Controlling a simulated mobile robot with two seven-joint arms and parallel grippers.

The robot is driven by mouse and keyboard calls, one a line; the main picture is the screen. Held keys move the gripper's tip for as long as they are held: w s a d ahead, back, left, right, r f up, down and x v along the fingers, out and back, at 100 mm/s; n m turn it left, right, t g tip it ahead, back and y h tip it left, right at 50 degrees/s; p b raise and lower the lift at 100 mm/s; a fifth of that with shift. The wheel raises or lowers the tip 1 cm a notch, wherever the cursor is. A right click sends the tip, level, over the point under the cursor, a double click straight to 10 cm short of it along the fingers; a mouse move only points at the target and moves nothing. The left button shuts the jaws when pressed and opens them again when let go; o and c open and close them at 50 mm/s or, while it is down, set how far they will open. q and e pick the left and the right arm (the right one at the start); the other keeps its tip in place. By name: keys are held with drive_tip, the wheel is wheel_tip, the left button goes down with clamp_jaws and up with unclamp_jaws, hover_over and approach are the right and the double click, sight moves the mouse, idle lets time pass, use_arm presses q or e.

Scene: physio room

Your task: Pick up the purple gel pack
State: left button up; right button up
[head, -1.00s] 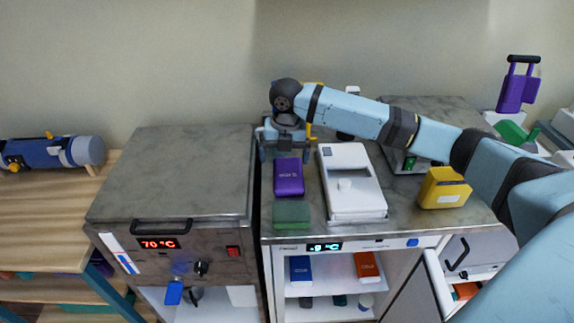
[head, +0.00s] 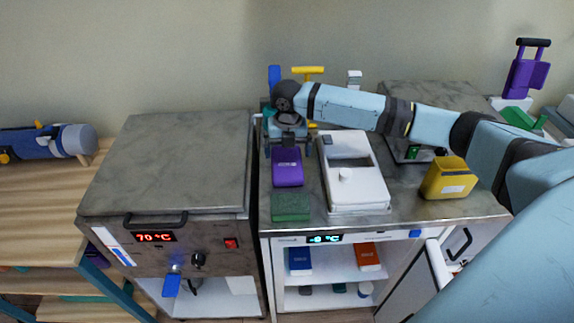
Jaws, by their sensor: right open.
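The purple gel pack (head: 287,174) lies flat on the metal top of the cabinet, just behind a green pack (head: 291,206) and left of a white device. My right gripper (head: 288,150) is over the far end of the purple pack, pointing down. Its jaws are open, with one finger at each side of the pack. I cannot tell whether the fingers touch it. The gripper body hides the pack's far edge. My left gripper is not in view.
A white device (head: 354,190) stands close to the right of the purple pack. A yellow pack (head: 449,178) stands farther right. Blue (head: 274,76) and yellow (head: 308,70) items stand behind my gripper. The heater's top (head: 170,160) at left is clear.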

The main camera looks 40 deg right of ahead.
sight(287, 161)
wheel_tip(287, 161, down, 5)
drive_tip(key=shift+w, duration=0.1)
drive_tip(key=shift+r, duration=0.1)
drive_tip(key=c, duration=0.8)
drive_tip(key=shift+o, duration=0.2)
